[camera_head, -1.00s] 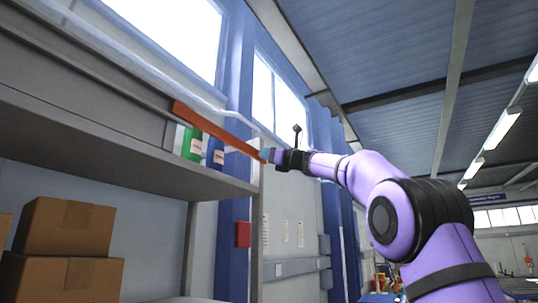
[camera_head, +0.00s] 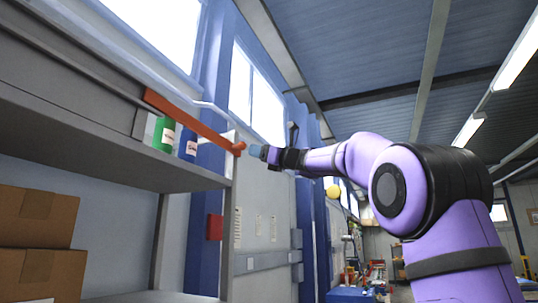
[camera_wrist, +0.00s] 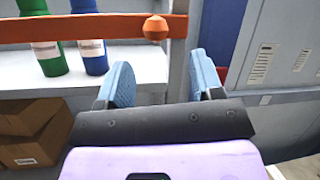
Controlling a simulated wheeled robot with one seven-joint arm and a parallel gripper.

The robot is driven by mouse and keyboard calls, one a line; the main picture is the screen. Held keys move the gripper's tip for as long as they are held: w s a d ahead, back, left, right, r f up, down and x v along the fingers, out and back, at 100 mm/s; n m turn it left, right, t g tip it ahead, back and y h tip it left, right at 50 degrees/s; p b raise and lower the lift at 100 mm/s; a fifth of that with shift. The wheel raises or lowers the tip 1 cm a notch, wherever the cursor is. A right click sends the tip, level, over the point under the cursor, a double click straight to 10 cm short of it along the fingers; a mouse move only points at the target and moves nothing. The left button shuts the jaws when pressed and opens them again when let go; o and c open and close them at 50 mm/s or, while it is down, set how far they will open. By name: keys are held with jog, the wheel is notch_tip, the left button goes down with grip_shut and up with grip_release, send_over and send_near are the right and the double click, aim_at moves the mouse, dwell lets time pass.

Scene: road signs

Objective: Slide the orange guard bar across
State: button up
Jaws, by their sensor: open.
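The orange guard bar (camera_head: 190,122) runs along the front of the upper shelf, in front of the bottles. A rounded orange knob (camera_head: 240,148) sits at its right end. In the wrist view the bar (camera_wrist: 60,29) lies level across the upper left, and its knob (camera_wrist: 155,28) stands out towards me. My gripper (camera_head: 256,152) is just right of the knob in the head view. In the wrist view my gripper (camera_wrist: 160,75) is open, its two blue fingers apart with nothing between them. The knob appears beyond the fingertips, roughly in line with the gap.
A green bottle (camera_head: 163,134) and a blue bottle (camera_head: 188,144) stand on the grey shelf (camera_head: 110,152) behind the bar. Cardboard boxes (camera_head: 35,215) sit lower left. A grey upright (camera_wrist: 177,60) stands behind the knob. The space right of my gripper looks open.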

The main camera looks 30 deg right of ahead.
jog(key=v, duration=0.3)
jog(key=shift+s+d+f, duration=0.1)
jog(key=shift+s+d, duration=0.05)
jog(key=shift+s, duration=0.05)
dwell(0.4)
jog(key=s+a+f+n+g+h, duration=0.1)
jog(key=s+a+f+n+g, duration=0.3)
jog(key=f, duration=0.5)
jog(key=s+a+f+n+g+h, duration=0.2)
jog(key=s+a+f+n, duration=0.2)
jog(key=s+f+n, duration=0.3)
jog(key=s+a+f+n+g+h, duration=0.1)
jog(key=s+a+f+n+g, duration=0.3)
jog(key=f, duration=0.6)
jog(key=s+d+f+n+g+h, duration=0.1)
jog(key=s+f+n+g+h, duration=0.1)
jog(key=s+f+n, duration=0.4)
jog(key=s+d+f+n+g+h, duration=0.1)
jog(key=s+f+n+h, duration=0.3)
jog(key=s+f, duration=1.1)
notch_tip(320, 180, down, 3)
jog(key=n+g, duration=0.1)
jog(key=n, duration=0.1)
jog(key=shift+s+d+n+h, duration=0.3)
jog(key=shift+d+n+h, duration=0.05)
jog(key=shift+n+h, duration=0.05)
jog(key=shift+f, duration=0.1)
